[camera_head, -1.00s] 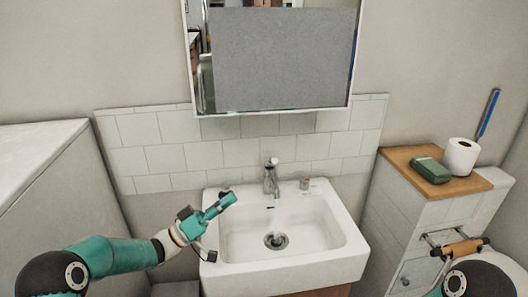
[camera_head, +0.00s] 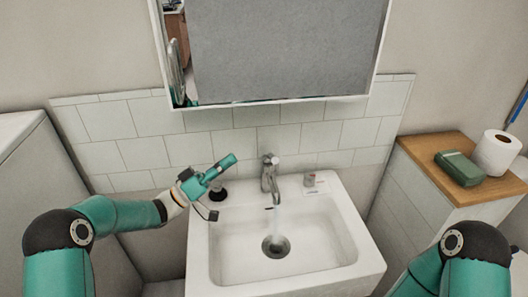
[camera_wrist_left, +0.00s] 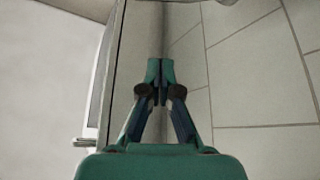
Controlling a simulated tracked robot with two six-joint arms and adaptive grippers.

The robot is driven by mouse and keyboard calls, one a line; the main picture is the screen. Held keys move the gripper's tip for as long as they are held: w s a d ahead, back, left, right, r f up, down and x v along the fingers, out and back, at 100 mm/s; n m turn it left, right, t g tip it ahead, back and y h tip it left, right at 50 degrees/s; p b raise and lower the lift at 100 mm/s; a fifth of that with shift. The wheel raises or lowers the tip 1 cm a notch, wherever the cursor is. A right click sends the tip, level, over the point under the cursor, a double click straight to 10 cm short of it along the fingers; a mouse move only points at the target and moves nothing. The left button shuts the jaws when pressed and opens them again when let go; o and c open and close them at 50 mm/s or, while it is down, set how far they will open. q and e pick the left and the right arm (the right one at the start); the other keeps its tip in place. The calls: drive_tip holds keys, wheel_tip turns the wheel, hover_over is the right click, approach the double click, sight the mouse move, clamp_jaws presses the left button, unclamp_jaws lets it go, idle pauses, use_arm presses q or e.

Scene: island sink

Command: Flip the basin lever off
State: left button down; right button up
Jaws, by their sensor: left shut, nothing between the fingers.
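The chrome tap (camera_head: 269,178) stands at the back of the white basin (camera_head: 351,262), with its lever (camera_head: 269,160) on top. A pale stream of water runs from the spout towards the drain (camera_head: 276,246). My left gripper (camera_head: 234,159) is shut and empty. In the head view it appears to the left of the lever, at about its height, with a gap between them. In the left wrist view the fingertips (camera_wrist_left: 160,66) are together and the tap does not show. My right arm shows at the lower right, but its gripper is out of view.
A dark round item (camera_head: 218,193) sits on the basin's back left corner, and a small cup-like item (camera_head: 309,179) right of the tap. A mirror cabinet (camera_head: 283,50) hangs above. A wooden-topped cabinet at right holds a green box (camera_head: 459,168) and a paper roll (camera_head: 497,152).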

sight(272, 158)
use_arm(q)
drive_tip(key=shift+w, duration=0.1)
drive_tip(key=p+x, duration=0.3)
drive_tip(key=x, duration=0.7)
drive_tip(key=s+f, duration=0.1)
drive_tip(key=s+d+f+p, duration=0.1)
drive_tip(key=f, duration=0.1)
drive_tip(key=shift+f, duration=0.2)
drive_tip(key=f+m+b, duration=0.1)
drive_tip(key=b, duration=0.3)
drive_tip(key=s+f+m+g+h+b, duration=0.1)
drive_tip(key=b, duration=0.3)
drive_tip(key=s+f+m+b, duration=0.1)
drive_tip(key=m+b, duration=0.1)
drive_tip(key=b, duration=0.2)
drive_tip(key=shift+s+d+f+g+h, duration=0.1)
drive_tip(key=shift+d+f+g+h, duration=0.05)
drive_tip(key=shift+d+g+h, duration=0.2)
